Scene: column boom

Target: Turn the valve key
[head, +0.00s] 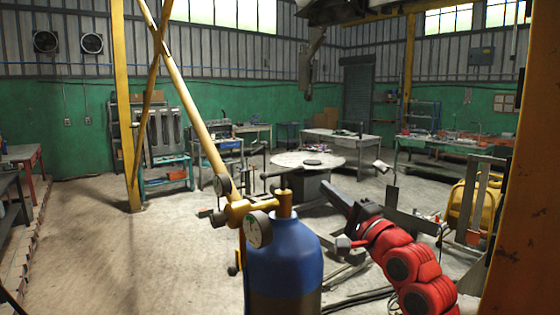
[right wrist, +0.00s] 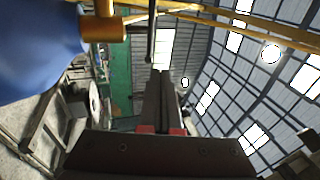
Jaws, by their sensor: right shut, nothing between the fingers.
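A blue gas cylinder (head: 283,255) stands upright in front of me, with a brass valve and regulator (head: 243,210) and round gauges on top. The valve key (head: 275,174) looks like a dark bar across the top of the valve. In the right wrist view the brass valve (right wrist: 105,27) and the blue cylinder (right wrist: 35,50) are at the upper left, and a thin dark rod (right wrist: 152,35), likely the key, is just beyond my fingertips. My right gripper (head: 328,188) is shut and empty, to the right of the valve and apart from it. My left gripper is out of view.
A yellow post (head: 520,160) stands close on the right, and yellow poles (head: 190,100) cross on the left. A round table (head: 310,161) and workbenches are behind the cylinder. The floor (head: 120,250) at left is mostly clear.

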